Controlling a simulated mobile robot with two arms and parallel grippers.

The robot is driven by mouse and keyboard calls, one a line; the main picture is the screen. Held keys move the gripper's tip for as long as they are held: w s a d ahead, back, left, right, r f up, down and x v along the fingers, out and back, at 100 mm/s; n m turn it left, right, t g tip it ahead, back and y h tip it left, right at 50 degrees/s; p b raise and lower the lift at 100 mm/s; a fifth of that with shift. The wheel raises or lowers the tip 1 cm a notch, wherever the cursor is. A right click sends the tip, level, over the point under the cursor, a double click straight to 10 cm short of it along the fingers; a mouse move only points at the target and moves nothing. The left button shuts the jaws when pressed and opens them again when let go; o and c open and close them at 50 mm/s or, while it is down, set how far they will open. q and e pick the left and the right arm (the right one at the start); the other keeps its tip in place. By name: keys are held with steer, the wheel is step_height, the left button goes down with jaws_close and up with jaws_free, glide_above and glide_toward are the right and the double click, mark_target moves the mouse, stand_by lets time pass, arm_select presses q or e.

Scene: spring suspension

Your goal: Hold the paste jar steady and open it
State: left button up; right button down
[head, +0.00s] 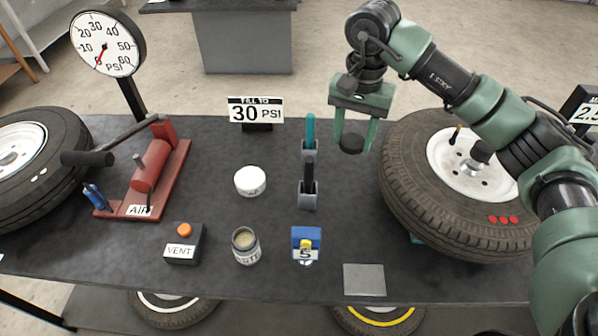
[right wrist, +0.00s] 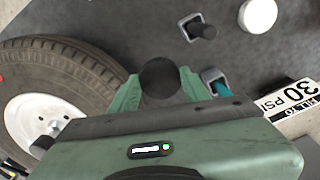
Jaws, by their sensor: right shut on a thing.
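The paste jar (head: 246,246) stands upright on the dark table in the head view, with part of its label readable. Its top is open and pale paste shows inside. My right gripper (head: 354,142) is shut on a dark round lid-like piece (head: 351,144), held above the table at the back, to the right of the jar and well away from it. The right wrist view also shows this piece (right wrist: 159,78) between the green fingers. My left gripper is not in view, and nothing holds the jar.
A white tub (head: 250,181) stands behind the jar. Holders with a teal-handled tool (head: 309,132) and a black-handled tool (head: 309,172) stand right of it. A VENT box (head: 183,244), a blue block (head: 306,244) and a grey pad (head: 364,279) lie in front.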

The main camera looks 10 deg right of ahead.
steer(key=shift+w+d+r+m, duration=0.1)
steer(key=shift+w+r+m, duration=0.1)
steer(key=shift+r+m, duration=0.1)
steer(key=shift+w+f+p, duration=0.15)
steer(key=shift+f+p, duration=0.15)
steer(key=shift+f, duration=0.1)
steer(key=p, duration=0.4)
glide_above(342, 198)
step_height(342, 198, down, 14)
steer(key=shift+r, duration=0.1)
steer(key=shift+f, duration=0.4)
step_height(342, 198, down, 4)
steer(key=shift+p, duration=0.5)
steer(key=shift+f, duration=0.4)
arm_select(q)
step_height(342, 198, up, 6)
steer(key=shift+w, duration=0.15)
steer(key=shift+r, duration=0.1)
